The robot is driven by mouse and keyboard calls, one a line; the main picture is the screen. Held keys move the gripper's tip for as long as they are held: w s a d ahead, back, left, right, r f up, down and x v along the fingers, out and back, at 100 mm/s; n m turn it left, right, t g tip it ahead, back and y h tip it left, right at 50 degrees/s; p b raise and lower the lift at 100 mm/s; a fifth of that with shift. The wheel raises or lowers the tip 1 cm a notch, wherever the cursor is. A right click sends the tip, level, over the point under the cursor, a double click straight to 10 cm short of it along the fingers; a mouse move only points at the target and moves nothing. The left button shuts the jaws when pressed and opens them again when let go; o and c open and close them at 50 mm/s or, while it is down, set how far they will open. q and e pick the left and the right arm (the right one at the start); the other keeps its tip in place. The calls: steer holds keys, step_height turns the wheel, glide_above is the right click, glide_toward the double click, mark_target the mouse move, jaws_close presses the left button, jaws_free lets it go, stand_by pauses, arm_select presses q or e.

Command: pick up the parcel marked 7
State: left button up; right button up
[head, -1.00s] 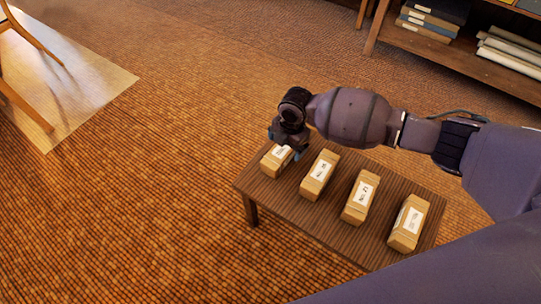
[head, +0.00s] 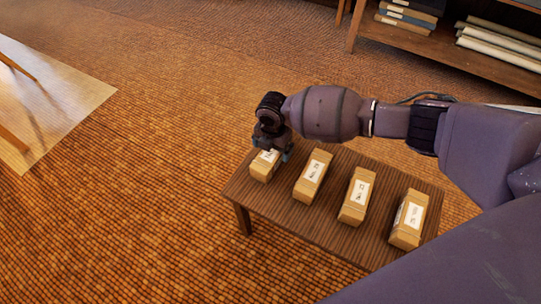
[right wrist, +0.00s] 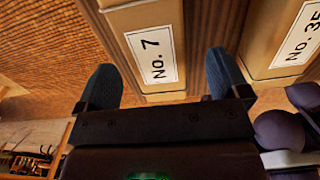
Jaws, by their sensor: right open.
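The parcel marked No. 7 (right wrist: 150,55) is a tan box with a white label. In the right wrist view it lies between the two blue fingers of my right gripper (right wrist: 162,75), with gaps at both sides. In the head view this is the leftmost parcel (head: 262,172) on the low wooden table (head: 300,222), partly covered by my right gripper (head: 272,150). My right gripper is open and holds nothing. My left gripper does not show.
A parcel marked No. 35 (right wrist: 290,45) lies beside it. In the head view the neighbouring parcel (head: 313,177) and two more, a third (head: 357,197) and the far right one (head: 408,220), stand in a row. A shelf (head: 440,55) is behind.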

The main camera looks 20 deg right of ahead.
mark_target(271, 155)
step_height(271, 155, down, 5)
steer(key=shift+w+r+b, duration=0.1)
steer(key=shift+r+b, duration=0.1)
steer(key=shift+b, duration=0.55)
steer(key=shift+w+f, duration=0.1)
steer(key=shift+f, duration=0.05)
steer(key=shift+r, duration=0.25)
steer(key=shift+c, duration=0.2)
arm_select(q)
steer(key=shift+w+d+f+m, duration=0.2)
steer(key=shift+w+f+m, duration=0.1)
arm_select(e)
steer(key=c, duration=1.2)
